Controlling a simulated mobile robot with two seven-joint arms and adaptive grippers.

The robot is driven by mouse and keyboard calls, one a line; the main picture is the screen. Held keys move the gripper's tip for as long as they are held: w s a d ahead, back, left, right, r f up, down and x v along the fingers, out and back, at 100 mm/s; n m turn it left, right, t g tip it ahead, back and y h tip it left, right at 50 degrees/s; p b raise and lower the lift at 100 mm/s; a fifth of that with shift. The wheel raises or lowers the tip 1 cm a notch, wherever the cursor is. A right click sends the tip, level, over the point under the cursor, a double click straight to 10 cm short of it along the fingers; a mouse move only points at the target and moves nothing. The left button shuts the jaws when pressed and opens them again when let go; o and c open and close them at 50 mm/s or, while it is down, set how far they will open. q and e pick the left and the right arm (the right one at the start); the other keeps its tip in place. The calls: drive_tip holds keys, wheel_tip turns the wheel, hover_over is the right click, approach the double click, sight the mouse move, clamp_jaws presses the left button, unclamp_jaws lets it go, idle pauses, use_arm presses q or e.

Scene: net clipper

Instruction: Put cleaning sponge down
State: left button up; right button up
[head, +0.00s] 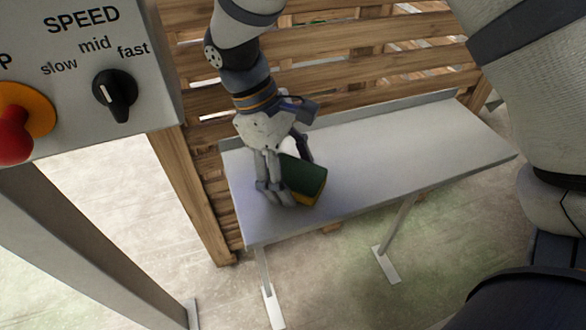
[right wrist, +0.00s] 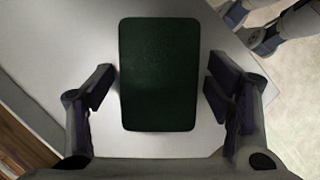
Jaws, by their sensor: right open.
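The cleaning sponge (head: 303,178) is a block with a dark green top and a yellow underside. In the head view it is at the left part of the grey table (head: 420,150), close to the front edge. My right gripper (head: 286,182) is around it, pointing down. In the right wrist view the green face of the sponge (right wrist: 159,75) lies between the open fingers of the gripper (right wrist: 160,92), with a gap on both sides. The sponge appears to rest on the table top. My left gripper does not show.
A control panel (head: 90,60) with a speed knob (head: 115,94) and a red button (head: 14,135) stands at the left. A wooden slatted fence (head: 390,42) is behind the table. The right part of the table is bare.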

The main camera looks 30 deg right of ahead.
drive_tip(key=v, duration=1.3)
drive_tip(key=shift+w+b, duration=0.25)
drive_tip(key=shift+b, duration=0.2)
drive_tip(key=shift+d+f, duration=0.1)
drive_tip(key=shift+f, duration=0.1)
